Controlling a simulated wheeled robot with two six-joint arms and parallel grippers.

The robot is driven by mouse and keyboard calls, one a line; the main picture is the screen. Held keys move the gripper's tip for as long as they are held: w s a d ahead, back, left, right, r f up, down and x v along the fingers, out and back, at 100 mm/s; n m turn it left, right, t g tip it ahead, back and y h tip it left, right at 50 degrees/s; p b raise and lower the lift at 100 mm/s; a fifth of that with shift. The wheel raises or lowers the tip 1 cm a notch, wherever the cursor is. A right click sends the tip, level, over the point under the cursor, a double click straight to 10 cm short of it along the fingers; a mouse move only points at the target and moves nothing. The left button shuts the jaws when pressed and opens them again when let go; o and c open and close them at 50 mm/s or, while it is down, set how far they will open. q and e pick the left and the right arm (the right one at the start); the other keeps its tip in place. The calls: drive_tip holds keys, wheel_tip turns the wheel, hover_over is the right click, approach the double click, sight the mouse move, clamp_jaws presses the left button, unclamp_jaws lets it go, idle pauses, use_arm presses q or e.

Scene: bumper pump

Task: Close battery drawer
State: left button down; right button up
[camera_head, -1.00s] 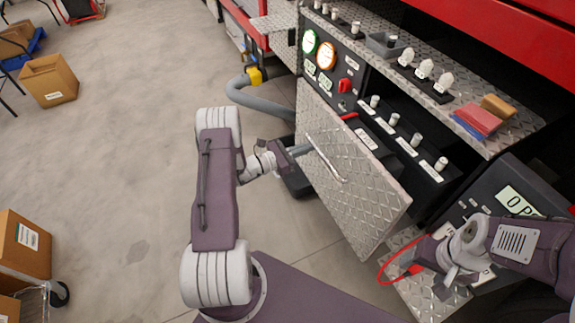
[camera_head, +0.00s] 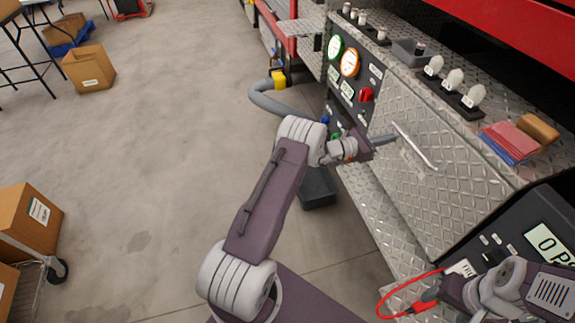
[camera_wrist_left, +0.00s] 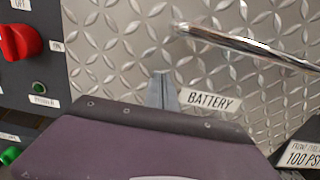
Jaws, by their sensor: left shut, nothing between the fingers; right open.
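The battery drawer's diamond-plate front (camera_head: 410,200) stands flush or nearly flush with the truck's panel; its inside no longer shows. Its bar handle (camera_head: 414,146) runs slanted across the upper part. In the left wrist view the drawer front (camera_wrist_left: 130,50) fills the middle, with the handle (camera_wrist_left: 250,48) and a "BATTERY" label (camera_wrist_left: 208,100). My left gripper (camera_head: 392,139) is shut and empty, its tips at the drawer front near the handle's left end; it also shows in the wrist view (camera_wrist_left: 162,78), beside the label. My right gripper (camera_head: 440,292) is open at the lower right, near a red cable.
A red knob (camera_head: 366,95) and gauges (camera_head: 350,62) sit left of the drawer. A dark display panel (camera_head: 545,240) is at right. A red cable (camera_head: 392,291) loops at lower right. Cardboard boxes (camera_head: 90,68) stand on the open floor at left.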

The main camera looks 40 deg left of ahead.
use_arm(q)
drive_tip(key=shift+r+b+x, duration=0.2)
drive_tip(key=shift+b+x, duration=0.1)
drive_tip(key=shift+x, duration=0.85)
use_arm(e)
drive_tip(key=shift+w+d+f, duration=0.15)
drive_tip(key=shift+w+f, duration=0.05)
drive_tip(key=shift+f, duration=0.2)
use_arm(q)
drive_tip(key=shift+r, duration=0.1)
